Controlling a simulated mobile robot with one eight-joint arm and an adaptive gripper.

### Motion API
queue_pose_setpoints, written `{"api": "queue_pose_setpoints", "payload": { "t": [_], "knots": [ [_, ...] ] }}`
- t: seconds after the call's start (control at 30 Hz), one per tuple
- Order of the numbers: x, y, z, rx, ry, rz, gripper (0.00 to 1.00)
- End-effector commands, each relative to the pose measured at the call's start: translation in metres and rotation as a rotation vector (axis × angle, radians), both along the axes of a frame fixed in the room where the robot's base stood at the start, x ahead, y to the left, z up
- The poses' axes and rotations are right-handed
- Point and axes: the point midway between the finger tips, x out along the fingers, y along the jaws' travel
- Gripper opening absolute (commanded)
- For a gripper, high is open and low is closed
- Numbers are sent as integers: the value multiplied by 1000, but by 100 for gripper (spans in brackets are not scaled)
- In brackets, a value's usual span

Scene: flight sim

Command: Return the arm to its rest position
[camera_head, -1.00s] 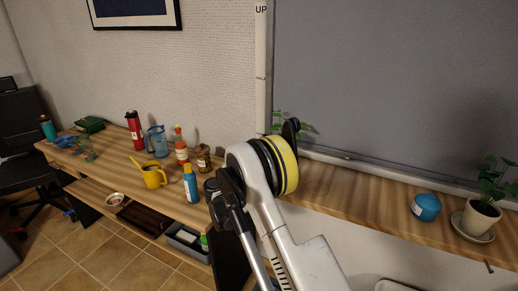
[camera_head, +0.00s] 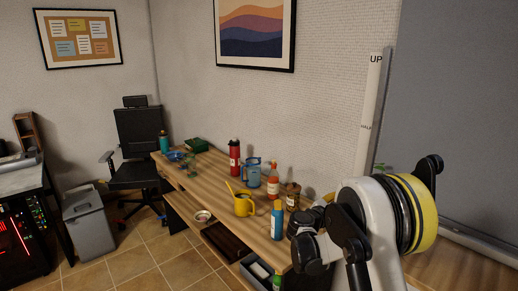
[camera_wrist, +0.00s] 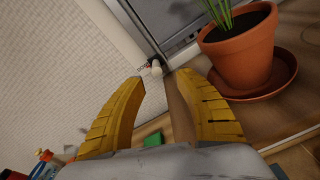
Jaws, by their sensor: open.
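My gripper (camera_wrist: 163,78) shows in the wrist view with its two yellow ribbed fingers spread apart and nothing between them. In that view it is tilted, with a white wall to its left and a potted plant (camera_wrist: 240,48) close to its right finger. My arm (camera_head: 380,235) fills the lower right of the head view, folded, with a yellow and black banded joint, in front of the bench and the grey panel. The gripper's fingers cannot be made out in the head view.
A wooden bench (camera_head: 215,180) holds a yellow watering can (camera_head: 243,206), a blue bottle (camera_head: 277,220), a red flask (camera_head: 234,158) and a blue jug (camera_head: 252,174), left of my arm. An office chair (camera_head: 138,140) and grey bin (camera_head: 88,225) stand at left. Tiled floor between is partly clear.

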Motion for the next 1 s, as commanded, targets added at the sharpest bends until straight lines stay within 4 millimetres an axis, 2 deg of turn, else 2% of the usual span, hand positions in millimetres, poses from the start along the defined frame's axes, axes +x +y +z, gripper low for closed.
{"api": "queue_pose_setpoints", "payload": {
  "t": [0.03, 0.2, 0.27, 0.43, 0.63, 0.8, 0.9, 1.0],
  "knots": [
    [-12, -1, 16, 84, -34, -10, 40],
    [-63, 3, 52, 438, -175, -71, 40],
    [-85, 8, 62, 560, -224, -100, 40],
    [-154, 27, 79, 903, -358, -211, 40],
    [-243, 60, 83, 1294, -508, -393, 40],
    [-319, 96, 72, 1607, -619, -589, 40],
    [-356, 117, 62, 1765, -672, -710, 40],
    [-383, 134, 53, 1885, -711, -816, 40]
  ]
}}
